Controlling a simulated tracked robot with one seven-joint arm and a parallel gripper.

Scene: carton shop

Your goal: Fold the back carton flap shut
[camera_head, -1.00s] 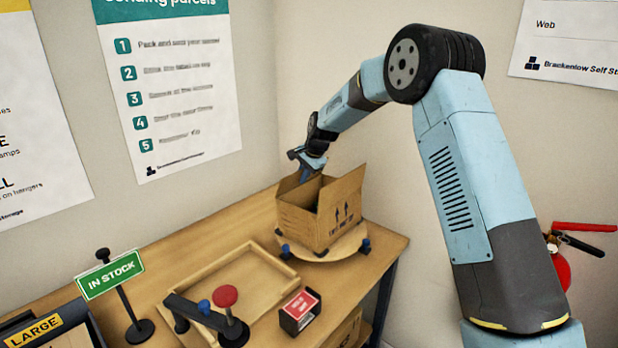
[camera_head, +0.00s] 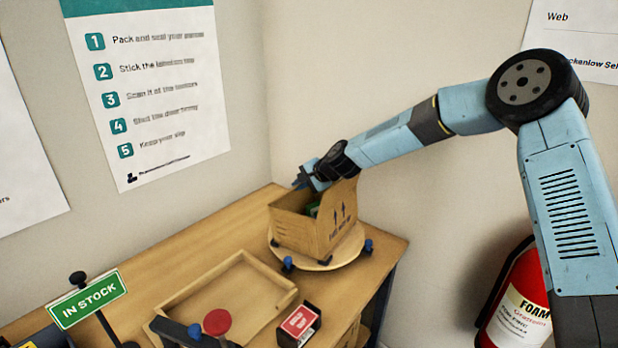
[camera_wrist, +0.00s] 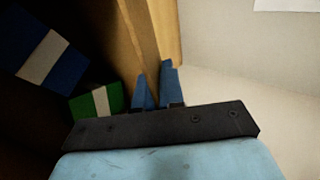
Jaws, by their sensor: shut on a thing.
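The open brown carton (camera_head: 300,228) stands on a round wooden turntable (camera_head: 340,250). Black arrows mark its right-hand face. My gripper (camera_head: 303,181) is at the carton's back top edge. In the wrist view its two blue fingertips (camera_wrist: 154,84) are close together at a strip of cardboard, the back flap (camera_wrist: 148,38), and are shut on it. The flap is mostly hidden by my gripper and arm in the head view. Inside the carton are a green packet with a white band (camera_wrist: 97,104) and a blue one with a white band (camera_wrist: 45,55).
Dark-headed blue knobs (camera_head: 288,264) sit around the turntable. A shallow wooden tray (camera_head: 235,285), a red-topped stamp (camera_head: 217,322) and a small red-labelled box (camera_head: 298,325) are in front. An IN STOCK sign (camera_head: 88,299) stands left. Walls close behind; a fire extinguisher (camera_head: 515,300) is at right.

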